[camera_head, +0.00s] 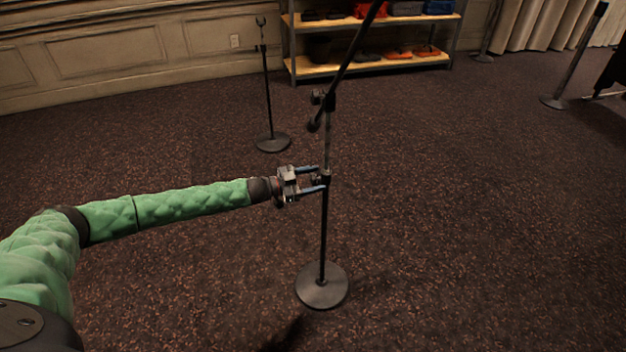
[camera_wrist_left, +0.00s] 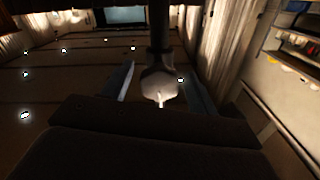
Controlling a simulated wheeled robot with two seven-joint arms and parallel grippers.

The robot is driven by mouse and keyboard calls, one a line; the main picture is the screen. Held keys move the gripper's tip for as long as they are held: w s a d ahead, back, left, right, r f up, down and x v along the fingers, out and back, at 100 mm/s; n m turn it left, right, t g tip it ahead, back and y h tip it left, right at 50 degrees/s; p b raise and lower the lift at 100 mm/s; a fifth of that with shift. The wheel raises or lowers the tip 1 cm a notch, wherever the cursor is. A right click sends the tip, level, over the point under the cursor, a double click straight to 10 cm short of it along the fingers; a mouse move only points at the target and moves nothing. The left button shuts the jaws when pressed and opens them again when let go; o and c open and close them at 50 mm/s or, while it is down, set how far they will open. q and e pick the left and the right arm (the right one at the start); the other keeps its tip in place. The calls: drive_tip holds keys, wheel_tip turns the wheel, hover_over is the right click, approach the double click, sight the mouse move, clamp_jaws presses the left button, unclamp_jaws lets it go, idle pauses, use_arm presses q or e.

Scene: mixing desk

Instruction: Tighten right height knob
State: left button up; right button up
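A microphone stand stands upright on a round base (camera_head: 322,286), with a dark lower pole (camera_head: 323,232), a thinner upper tube and a tilted boom. Its height knob or collar (camera_head: 326,179) is at mid-height, partly hidden by my left gripper (camera_head: 322,178). That gripper reaches in from the left, its two fingers apart, tips at the pole. In the left wrist view a pale, faceted knob (camera_wrist_left: 160,84) sits between the spread fingers of the left gripper (camera_wrist_left: 162,80), with gaps visible on both sides. The dark pole (camera_wrist_left: 159,30) is behind it. My right gripper is not seen.
A second stand (camera_head: 267,100) stands behind, to the left. A shelf unit (camera_head: 375,65) with cases is at the back wall. More stands (camera_head: 556,101) are at the far right. The carpet (camera_head: 480,230) right of the stand is clear.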

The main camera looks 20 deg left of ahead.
use_arm(q)
drive_tip(key=b+v, duration=0.1)
drive_tip(key=v, duration=0.6)
drive_tip(key=shift+s+a, duration=0.25)
drive_tip(key=shift+a, duration=0.05)
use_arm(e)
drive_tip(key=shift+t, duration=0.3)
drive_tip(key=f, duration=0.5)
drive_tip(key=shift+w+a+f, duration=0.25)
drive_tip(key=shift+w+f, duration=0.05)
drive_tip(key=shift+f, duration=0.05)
use_arm(q)
drive_tip(key=shift+a, duration=0.1)
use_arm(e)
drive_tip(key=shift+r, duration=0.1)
